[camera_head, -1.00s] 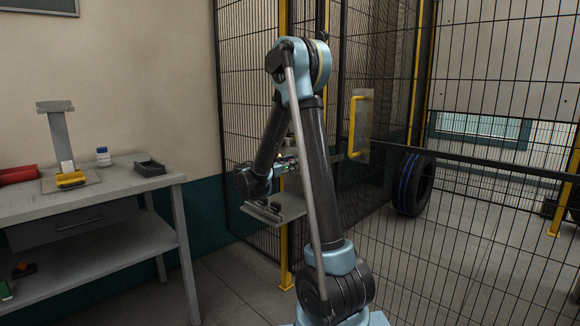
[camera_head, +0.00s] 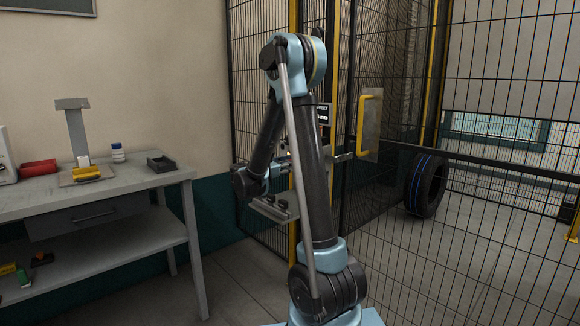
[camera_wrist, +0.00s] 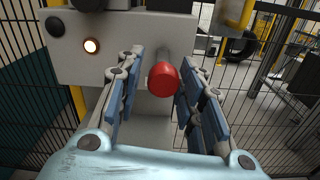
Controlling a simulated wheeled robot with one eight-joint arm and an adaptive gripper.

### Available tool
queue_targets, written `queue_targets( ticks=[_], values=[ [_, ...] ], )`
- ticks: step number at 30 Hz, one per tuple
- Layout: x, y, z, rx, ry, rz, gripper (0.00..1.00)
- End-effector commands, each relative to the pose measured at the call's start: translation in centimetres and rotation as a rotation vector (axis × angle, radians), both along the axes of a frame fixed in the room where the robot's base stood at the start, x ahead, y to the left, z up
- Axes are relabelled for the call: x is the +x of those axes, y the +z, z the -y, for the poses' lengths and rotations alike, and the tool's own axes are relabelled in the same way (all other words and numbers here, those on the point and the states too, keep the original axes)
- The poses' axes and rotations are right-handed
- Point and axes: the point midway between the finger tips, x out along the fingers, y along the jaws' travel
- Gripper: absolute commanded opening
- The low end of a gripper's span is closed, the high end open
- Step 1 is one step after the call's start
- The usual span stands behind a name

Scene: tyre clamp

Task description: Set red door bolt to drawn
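The red bolt knob (camera_wrist: 163,79) shows in the wrist view, on the end of a grey rod that runs back along a light grey plate (camera_wrist: 115,45). My gripper (camera_wrist: 161,68) is open, with one blue-padded finger on each side of the knob. A gap shows between the knob and the left finger. The right finger is very close to the knob, and I cannot tell whether it touches. In the head view my arm hides the knob and most of my gripper.
A lit round lamp (camera_wrist: 91,46) and a black knob (camera_wrist: 55,27) are on the plate. Mesh fence surrounds this spot. A yellow door handle (camera_head: 362,125) and a tyre (camera_head: 425,185) are to the right. A workbench (camera_head: 110,196) stands at the left.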

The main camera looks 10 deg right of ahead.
Motion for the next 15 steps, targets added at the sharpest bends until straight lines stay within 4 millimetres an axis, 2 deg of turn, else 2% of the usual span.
queue_targets(
  ticks=[10,15],
  values=[
    [-0.08,0.00,0.45,0.000,-0.007,0.000,0.46],
    [-0.56,0.00,-0.35,0.000,-0.007,0.000,0.46]
  ],
)
